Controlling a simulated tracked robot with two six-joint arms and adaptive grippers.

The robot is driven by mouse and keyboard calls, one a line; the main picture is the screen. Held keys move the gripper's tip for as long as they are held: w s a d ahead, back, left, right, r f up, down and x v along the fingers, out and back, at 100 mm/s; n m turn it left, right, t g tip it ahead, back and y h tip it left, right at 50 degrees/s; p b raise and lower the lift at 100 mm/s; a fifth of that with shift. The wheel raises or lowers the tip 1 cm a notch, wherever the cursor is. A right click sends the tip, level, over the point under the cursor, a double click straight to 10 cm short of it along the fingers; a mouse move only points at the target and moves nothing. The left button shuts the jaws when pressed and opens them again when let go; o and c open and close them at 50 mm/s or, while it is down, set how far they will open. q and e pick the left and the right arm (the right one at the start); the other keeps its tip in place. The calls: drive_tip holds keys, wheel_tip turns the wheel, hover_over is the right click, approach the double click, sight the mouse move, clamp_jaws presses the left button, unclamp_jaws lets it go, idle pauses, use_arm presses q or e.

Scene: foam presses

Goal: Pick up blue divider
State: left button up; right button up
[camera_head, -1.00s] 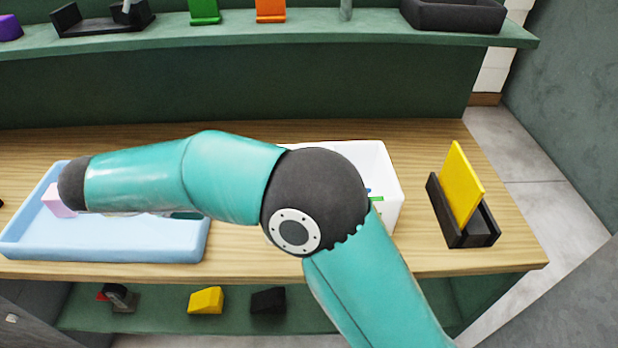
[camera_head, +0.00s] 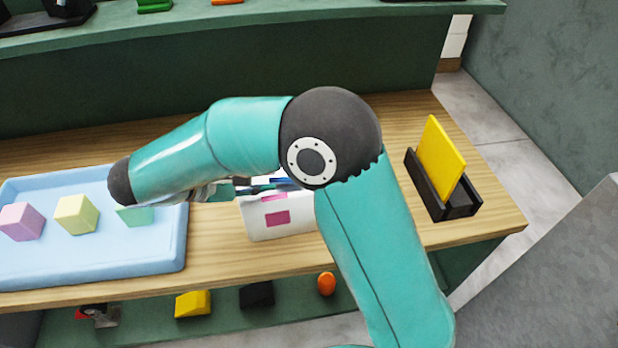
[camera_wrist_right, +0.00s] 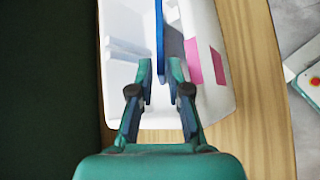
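The blue divider (camera_wrist_right: 159,35) stands on edge in the white box (camera_wrist_right: 122,20) in the right wrist view. In the head view a bit of the blue divider (camera_head: 277,182) shows at the top of the white box (camera_head: 265,225), partly behind my arm. My right gripper (camera_wrist_right: 160,72) is open, with one finger on each side of the divider's near end. A gap shows between the fingers and the divider. In the head view my right gripper (camera_head: 240,188) is at the box's left side, mostly hidden. My left gripper is not in view.
A light blue tray (camera_head: 130,262) with pink, yellow and green blocks lies at the left. A black holder (camera_head: 435,205) with a yellow panel (camera_head: 440,158) stands at the right. A shelf (camera_head: 300,12) runs along the back. Bare wooden table (camera_head: 215,240) shows between tray and box.

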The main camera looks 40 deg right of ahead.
drive_tip(key=p+x, duration=0.1)
drive_tip(key=x, duration=0.3)
drive_tip(key=shift+s+d, duration=0.2)
drive_tip(key=shift+d, duration=0.1)
drive_tip(key=shift+d+f, duration=0.35)
drive_tip(key=shift+f, duration=0.05)
clamp_jaws()
